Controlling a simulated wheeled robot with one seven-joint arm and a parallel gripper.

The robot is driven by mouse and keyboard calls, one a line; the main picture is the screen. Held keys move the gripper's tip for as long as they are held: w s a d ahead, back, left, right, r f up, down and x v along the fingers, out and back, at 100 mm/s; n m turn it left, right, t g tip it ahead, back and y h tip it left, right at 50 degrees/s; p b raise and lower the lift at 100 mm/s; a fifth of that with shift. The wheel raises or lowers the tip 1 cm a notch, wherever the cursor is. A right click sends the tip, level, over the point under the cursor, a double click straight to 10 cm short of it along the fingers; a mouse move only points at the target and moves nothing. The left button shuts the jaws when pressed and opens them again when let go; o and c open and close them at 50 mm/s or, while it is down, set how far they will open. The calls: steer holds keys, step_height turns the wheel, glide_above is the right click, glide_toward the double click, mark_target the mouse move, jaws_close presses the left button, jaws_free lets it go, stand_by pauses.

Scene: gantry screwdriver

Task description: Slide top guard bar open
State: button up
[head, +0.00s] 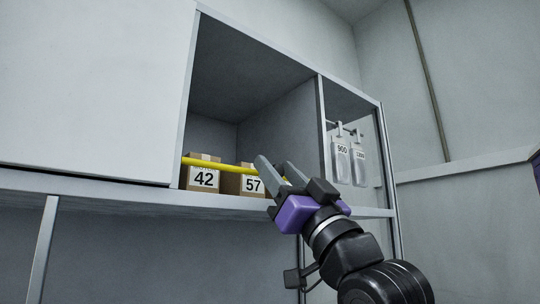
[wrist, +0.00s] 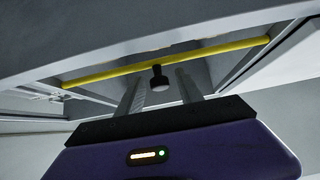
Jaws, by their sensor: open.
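The yellow guard bar (head: 223,164) runs across the front of the shelf compartment in the head view, in front of the boxes. It also crosses the upper part of the wrist view (wrist: 110,74). A dark knob (wrist: 160,78) on the bar shows between my two fingers, with gaps on both sides. My gripper (head: 277,163) is open at the right part of the bar and hides its right end in the head view. In the wrist view the gripper (wrist: 164,80) points up toward the bar. The knob is hidden in the head view.
Boxes marked 42 (head: 203,174) and 57 (head: 243,182) stand behind the bar. A white panel (head: 90,85) covers the shelf's left side. Tags marked 900 (head: 341,162) and another number (head: 359,164) hang at right. A divider (head: 322,125) stands between the compartments.

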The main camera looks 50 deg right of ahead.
steer(key=shift+p+x, duration=0.3)
steer(key=shift+x, duration=1.45)
jaws_close()
